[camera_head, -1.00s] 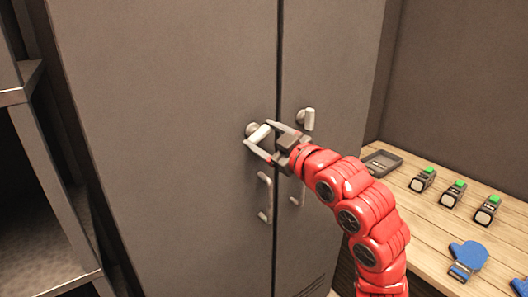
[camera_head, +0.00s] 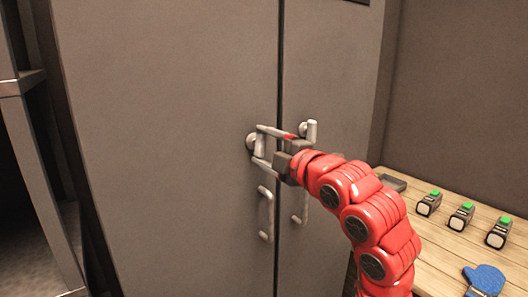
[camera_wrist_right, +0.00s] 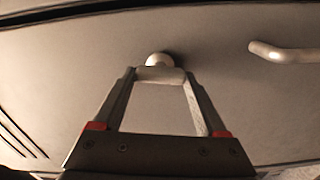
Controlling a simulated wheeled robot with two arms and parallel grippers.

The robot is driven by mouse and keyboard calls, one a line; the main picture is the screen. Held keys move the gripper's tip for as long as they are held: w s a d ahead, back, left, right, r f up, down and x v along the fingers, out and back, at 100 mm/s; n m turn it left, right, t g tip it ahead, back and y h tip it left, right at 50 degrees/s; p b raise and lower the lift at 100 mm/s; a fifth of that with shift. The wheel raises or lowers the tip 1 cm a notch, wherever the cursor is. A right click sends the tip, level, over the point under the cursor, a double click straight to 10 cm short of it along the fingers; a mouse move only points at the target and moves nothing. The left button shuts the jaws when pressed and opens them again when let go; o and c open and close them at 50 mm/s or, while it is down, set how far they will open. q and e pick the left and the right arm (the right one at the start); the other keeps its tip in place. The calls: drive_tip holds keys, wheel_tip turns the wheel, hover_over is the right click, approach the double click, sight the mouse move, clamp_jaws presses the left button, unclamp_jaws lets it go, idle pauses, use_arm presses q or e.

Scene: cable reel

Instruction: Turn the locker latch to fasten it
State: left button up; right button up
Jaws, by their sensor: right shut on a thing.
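The locker is grey with two doors, and its left door (camera_head: 180,110) carries a round-based metal latch (camera_head: 252,142). My right gripper (camera_head: 259,147) reaches in from the right, with one finger above and one below the latch's lever, and is shut on that lever. The lever looks roughly upright. In the right wrist view the latch (camera_wrist_right: 160,60) is at top centre, its lever spanning between the fingertips of my right gripper (camera_wrist_right: 160,76). A second latch (camera_head: 311,130) on the right door stands upright, partly behind the gripper. My left gripper is not in view.
Door handles (camera_head: 266,214) and (camera_head: 302,207) hang below the latches; one handle (camera_wrist_right: 285,52) shows in the wrist view. Metal shelving (camera_head: 40,180) stands left.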

drive_tip(key=shift+f+n, duration=0.1)
drive_tip(key=shift+n, duration=0.8)
drive_tip(key=o, duration=1.3)
drive_tip(key=b+v, duration=0.1)
drive_tip(key=v, duration=1.6)
drive_tip(key=shift+s, duration=0.15)
drive_tip(key=shift+d, duration=0.1)
